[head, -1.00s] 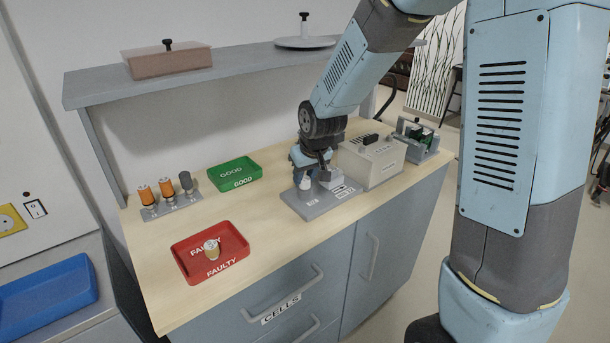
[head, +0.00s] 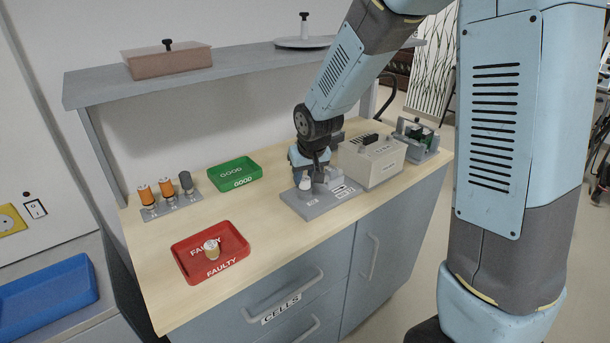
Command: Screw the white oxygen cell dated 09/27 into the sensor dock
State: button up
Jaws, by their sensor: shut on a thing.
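My gripper (head: 307,176) is over the grey plate (head: 312,210) of the dock on the wooden counter, pointing down. It is shut on a small white cylinder (head: 305,185), which looks like the white oxygen cell. Its date cannot be read from here. The cell's lower end is at or just above the plate; I cannot tell whether it is seated in a socket. A light grey block (head: 331,177) with labels in front of it stands on the same plate, right of the cell, partly hidden by the gripper.
A grey rack (head: 172,206) holds two orange cells and a grey one. A green GOOD tray (head: 235,183) is empty. A red FAULTY tray (head: 190,274) holds a tan cell (head: 211,249). A beige box (head: 372,163) stands right of the plate. A shelf (head: 230,72) overhangs the back.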

jog(key=shift+m+h, duration=0.4)
jog(key=shift+m, duration=0.9)
jog(key=shift+m+h, duration=0.5)
jog(key=shift+m, duration=0.8)
jog(key=o, duration=1.1)
jog(key=shift+o, duration=0.2)
